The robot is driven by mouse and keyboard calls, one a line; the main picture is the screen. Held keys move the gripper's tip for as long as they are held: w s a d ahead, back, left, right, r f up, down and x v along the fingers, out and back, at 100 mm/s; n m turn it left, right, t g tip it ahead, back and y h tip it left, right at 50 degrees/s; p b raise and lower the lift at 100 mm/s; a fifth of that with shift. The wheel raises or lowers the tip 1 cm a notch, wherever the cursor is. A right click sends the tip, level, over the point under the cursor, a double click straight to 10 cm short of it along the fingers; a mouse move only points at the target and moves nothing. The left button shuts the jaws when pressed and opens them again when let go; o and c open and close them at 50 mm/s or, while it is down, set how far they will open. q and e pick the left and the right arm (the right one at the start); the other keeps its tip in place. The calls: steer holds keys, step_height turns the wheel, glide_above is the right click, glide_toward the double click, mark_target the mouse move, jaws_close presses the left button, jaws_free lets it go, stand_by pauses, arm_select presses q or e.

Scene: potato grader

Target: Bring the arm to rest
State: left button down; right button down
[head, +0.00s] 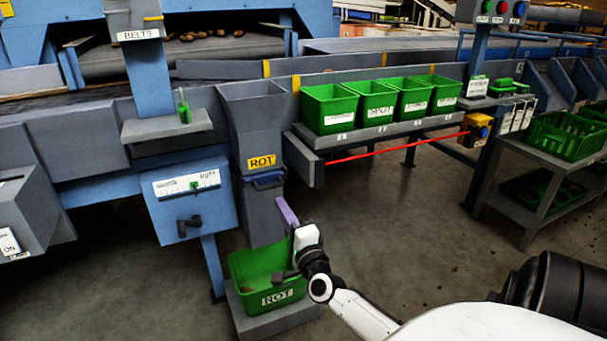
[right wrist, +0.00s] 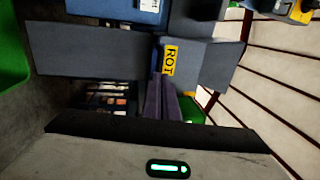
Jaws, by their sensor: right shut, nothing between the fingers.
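My right arm (head: 362,312) reaches in from the lower right of the head view. My right gripper (head: 284,208) has purple fingers and is in front of the grey ROT chute (head: 255,125), above the green ROT crate (head: 270,268). In the right wrist view the purple fingers (right wrist: 161,98) lie together, shut and empty, pointing at the chute with the yellow ROT label (right wrist: 169,60). Whether the fingers touch the chute I cannot tell. My left gripper is not in view.
The ROT crate stands on a low grey stand (head: 262,322). Several green bins (head: 330,108) sit on a shelf to the right, with a red cord (head: 395,148) below. A blue lever box (head: 190,205) is at left. The floor (head: 400,230) is free right of the arm.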

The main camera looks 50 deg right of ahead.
steer(key=v, duration=0.9)
steer(key=shift+p, duration=0.4)
steer(key=shift+a+f, duration=0.1)
steer(key=shift+a, duration=0.05)
